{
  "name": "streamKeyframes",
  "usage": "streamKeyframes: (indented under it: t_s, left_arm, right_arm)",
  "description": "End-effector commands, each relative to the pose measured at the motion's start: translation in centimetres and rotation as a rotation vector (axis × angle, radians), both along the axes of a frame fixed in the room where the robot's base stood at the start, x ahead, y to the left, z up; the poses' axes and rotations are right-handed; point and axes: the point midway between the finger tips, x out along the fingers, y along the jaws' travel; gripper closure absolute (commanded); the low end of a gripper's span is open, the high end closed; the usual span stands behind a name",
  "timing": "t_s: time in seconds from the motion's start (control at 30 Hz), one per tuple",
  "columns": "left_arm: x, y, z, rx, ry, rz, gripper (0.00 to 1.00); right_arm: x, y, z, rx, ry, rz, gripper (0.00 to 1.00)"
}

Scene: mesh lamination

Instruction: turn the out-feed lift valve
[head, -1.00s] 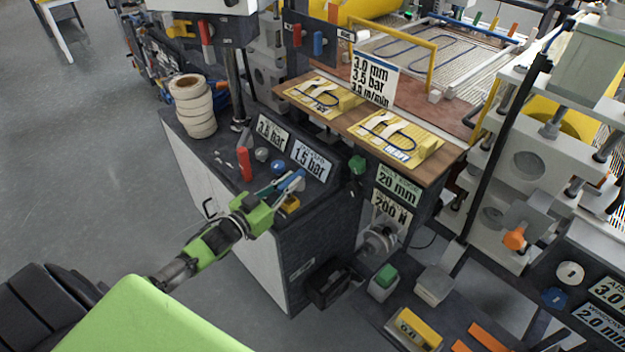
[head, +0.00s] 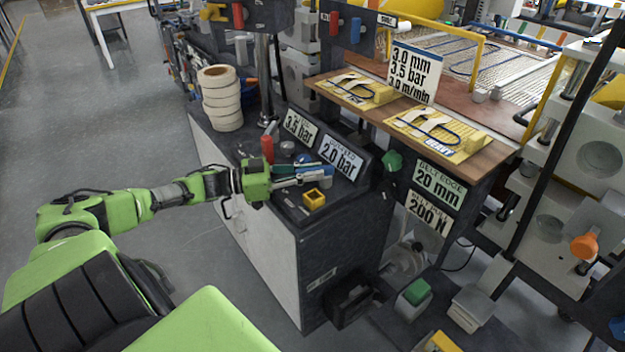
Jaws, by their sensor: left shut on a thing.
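My left gripper (head: 308,177) reaches over the dark console top (head: 345,205) from the left. Its fingers are closed at a small blue valve knob (head: 326,169), which they partly hide. Just behind the fingers is another blue knob (head: 305,159). A grey knob (head: 287,148) and an upright red handle (head: 267,149) stand farther back. The sign behind the knobs (head: 339,162) reads 2.0 bar; its small top line is hard to read. The sign to its left (head: 299,129) reads 3.5 bar. My right gripper is out of view.
A stack of cream rolls (head: 221,98) stands at the console's back left. A wooden shelf (head: 487,163) with yellow boards overhangs on the right. Open floor (head: 120,150) lies to the left.

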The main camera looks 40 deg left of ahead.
Motion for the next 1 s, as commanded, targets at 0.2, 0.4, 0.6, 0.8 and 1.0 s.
streamKeyframes:
  t_s: [0.2, 0.4, 0.6, 0.8, 1.0]
  left_arm:
    - [-0.02, -0.01, -0.11, 0.0, 0.002, -0.013, 1.0]
    - [-0.02, -0.01, -0.09, 0.0, 0.002, -0.013, 1.0]
    - [-0.01, 0.0, -0.08, 0.0, 0.002, -0.012, 0.71]
    - [0.01, -0.01, -0.04, 0.001, 0.001, -0.012, 0.71]
    - [-0.44, 0.36, -0.09, 0.001, 0.003, -0.012, 0.71]
  right_arm:
    - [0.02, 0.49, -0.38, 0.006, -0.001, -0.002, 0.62]
    - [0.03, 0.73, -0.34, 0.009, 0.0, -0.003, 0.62]
    - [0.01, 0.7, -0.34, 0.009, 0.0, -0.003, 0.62]
    - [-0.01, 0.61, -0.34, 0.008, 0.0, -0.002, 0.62]
    - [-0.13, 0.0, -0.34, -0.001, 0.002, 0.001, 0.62]
